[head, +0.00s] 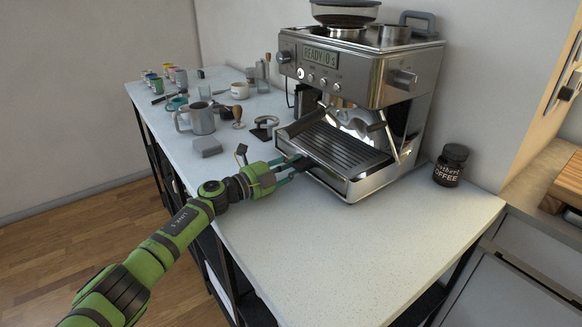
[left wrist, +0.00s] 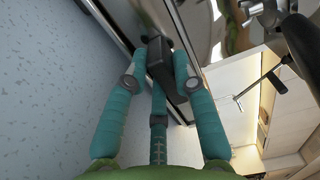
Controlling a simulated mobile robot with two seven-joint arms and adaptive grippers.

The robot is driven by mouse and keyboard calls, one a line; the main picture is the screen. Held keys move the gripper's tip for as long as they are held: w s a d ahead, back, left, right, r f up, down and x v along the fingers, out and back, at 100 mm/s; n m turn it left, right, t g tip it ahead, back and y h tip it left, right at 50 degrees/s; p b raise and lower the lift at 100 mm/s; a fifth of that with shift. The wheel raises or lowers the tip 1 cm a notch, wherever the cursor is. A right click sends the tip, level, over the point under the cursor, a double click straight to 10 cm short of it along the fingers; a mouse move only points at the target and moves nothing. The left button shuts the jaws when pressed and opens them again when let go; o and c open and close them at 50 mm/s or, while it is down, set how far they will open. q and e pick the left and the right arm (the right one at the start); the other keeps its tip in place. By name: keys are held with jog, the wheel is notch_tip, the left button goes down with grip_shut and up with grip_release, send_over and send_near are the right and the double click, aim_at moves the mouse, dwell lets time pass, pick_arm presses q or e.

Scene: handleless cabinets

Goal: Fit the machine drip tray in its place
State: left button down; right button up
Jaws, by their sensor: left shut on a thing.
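The espresso machine (head: 372,75) stands on the white counter, its display lit. The drip tray (head: 345,150), with a dark slatted grate and a shiny metal front, sits low at the machine's base, under the group head. Whether it is fully seated cannot be told. My left gripper (head: 296,165) reaches in from the left at the tray's front. In the left wrist view, the teal fingers of my left gripper (left wrist: 160,68) are shut on a dark block (left wrist: 158,57) at the tray's metal front, which looks like its handle. My right gripper is not in view.
The counter (head: 350,250) in front is clear, ending at an edge.

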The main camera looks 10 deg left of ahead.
pick_arm(q)
jog(key=shift+r, duration=0.15)
jog(key=c, duration=0.9)
grip_release()
jog(key=shift+c, duration=0.2)
jog(key=shift+s+f, duration=0.1)
jog(key=shift+f, duration=0.1)
jog(key=v, duration=1.2)
jog(key=shift+r, duration=0.25)
jog(key=shift+a, duration=0.1)
